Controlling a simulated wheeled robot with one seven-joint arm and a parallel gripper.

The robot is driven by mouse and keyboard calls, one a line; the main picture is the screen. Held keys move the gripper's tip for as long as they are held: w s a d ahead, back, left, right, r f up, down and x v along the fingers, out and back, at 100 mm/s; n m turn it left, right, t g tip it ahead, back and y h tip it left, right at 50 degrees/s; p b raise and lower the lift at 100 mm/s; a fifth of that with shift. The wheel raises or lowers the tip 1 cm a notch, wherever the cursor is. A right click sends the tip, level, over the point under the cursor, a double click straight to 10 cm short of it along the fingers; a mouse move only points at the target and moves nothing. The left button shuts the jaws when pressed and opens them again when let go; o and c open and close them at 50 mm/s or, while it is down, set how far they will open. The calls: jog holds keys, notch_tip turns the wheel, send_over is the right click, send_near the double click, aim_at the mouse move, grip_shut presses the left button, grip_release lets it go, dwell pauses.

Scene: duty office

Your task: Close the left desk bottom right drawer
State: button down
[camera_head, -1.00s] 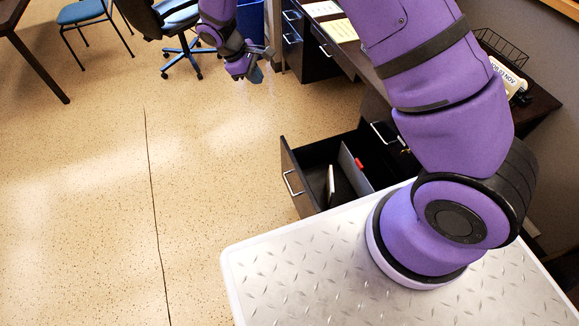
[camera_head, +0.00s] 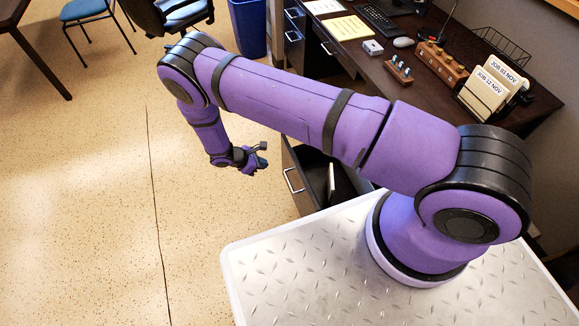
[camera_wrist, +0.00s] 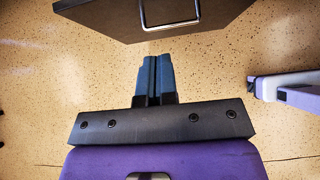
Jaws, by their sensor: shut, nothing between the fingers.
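The open bottom right drawer (camera_head: 298,186) of the desk sticks out toward the left, dark with a silver handle (camera_head: 292,181) on its front. Files and dividers stand inside it; part of it is hidden by my arm. My gripper (camera_head: 262,158) is in front of the drawer front, just left of its far end, shut and empty. In the wrist view the shut blue fingers (camera_wrist: 154,78) point toward the drawer front (camera_wrist: 110,17), with its handle (camera_wrist: 168,14) at the top. The fingers appear apart from the front.
The dark desk top (camera_head: 440,95) holds a keyboard (camera_head: 378,22), a mouse, a wooden stamp rack and a card holder (camera_head: 492,90). A blue bin (camera_head: 248,28) and an office chair (camera_head: 178,14) stand at the back. The floor (camera_head: 90,200) on the left is clear.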

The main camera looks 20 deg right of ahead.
aim_at(296, 167)
jog(key=x, duration=0.8)
jog(key=d+r+x, duration=0.1)
jog(key=x, duration=0.3)
jog(key=shift+d, duration=0.15)
jog(key=shift+s+d, duration=0.1)
jog(key=shift+d, duration=0.55)
jog(key=shift+d, duration=0.1)
